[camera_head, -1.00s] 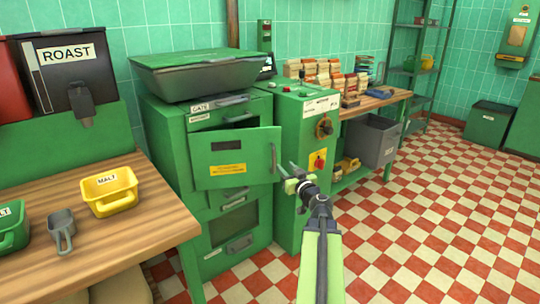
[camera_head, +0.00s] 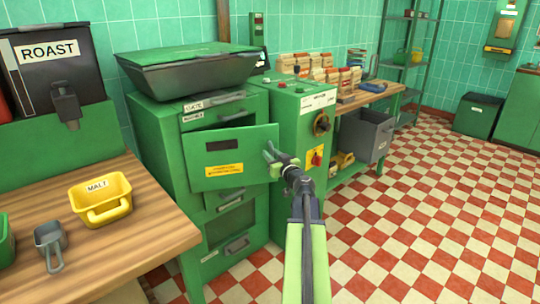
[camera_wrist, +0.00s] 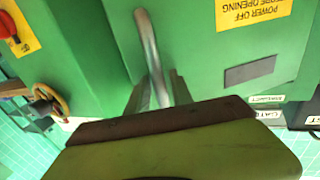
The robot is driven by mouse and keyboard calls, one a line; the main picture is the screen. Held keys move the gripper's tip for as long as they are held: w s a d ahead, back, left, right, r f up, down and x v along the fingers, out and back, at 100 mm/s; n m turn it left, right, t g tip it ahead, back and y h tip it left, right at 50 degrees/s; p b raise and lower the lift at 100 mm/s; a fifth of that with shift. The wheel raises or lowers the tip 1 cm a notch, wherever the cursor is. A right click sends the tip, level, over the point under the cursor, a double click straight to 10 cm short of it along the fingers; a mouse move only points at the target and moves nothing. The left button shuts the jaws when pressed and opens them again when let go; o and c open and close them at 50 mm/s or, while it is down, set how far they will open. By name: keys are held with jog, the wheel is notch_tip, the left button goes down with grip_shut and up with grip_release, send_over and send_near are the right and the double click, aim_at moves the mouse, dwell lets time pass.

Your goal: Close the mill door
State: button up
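The green mill door (camera_head: 210,152) stands ajar on the front of the green mill cabinet (camera_head: 160,155), with its free edge on the right swung out. It carries a dark plate and a yellow warning label. In the wrist view the door (camera_wrist: 205,60) fills the upper middle, its label upside down. A grey bar handle (camera_wrist: 150,45) sticks out from it toward me. My gripper (camera_head: 269,154) is at the door's right edge. In the wrist view my gripper's fingers (camera_wrist: 158,92) lie on either side of the bar and look apart. Contact with the bar is not clear.
Right of the door is a green control box (camera_head: 305,130) with a dial and a red knob. A grey bin (camera_head: 372,135) is under the back bench. The checkered floor at right is clear.

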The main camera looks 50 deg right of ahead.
grip_shut()
jog(key=shift+s, duration=0.1)
dwell(0.9)
